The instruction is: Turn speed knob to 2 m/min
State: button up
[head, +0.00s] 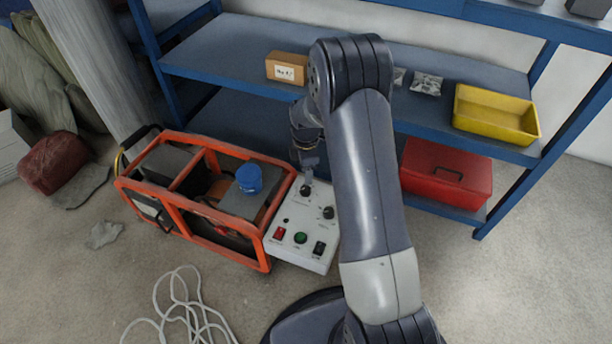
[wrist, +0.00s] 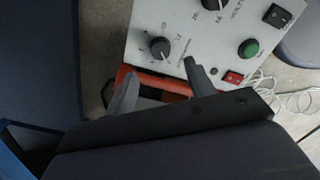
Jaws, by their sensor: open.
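A white control box (head: 300,255) has two black knobs. The rear knob (head: 305,190) lies just below my gripper (head: 309,174); in the wrist view this knob (wrist: 160,48) has a light pointer mark. The other knob (head: 328,212) also shows at the top edge of the wrist view (wrist: 214,3). The labels are too small to read, so I cannot tell which is the speed knob. My gripper is open in the wrist view (wrist: 158,74), its fingers apart on either side of the nearer knob's line. I cannot tell whether they touch it.
The box also carries a red switch (head: 279,233), a green button (head: 300,238) and a black rocker (head: 319,248). An orange-framed machine (head: 200,238) with a blue cap (head: 249,178) stands left. Blue shelving (head: 225,55) is behind. A white cable (head: 185,305) lies in front.

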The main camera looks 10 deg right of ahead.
aim_at(306, 188)
notch_tip(306, 188, up, 3)
jog(key=shift+f, duration=0.1)
dwell(0.3)
notch_tip(306, 188, down, 11)
jog(key=b, duration=0.3)
jog(key=shift+m, duration=0.3)
dwell(0.3)
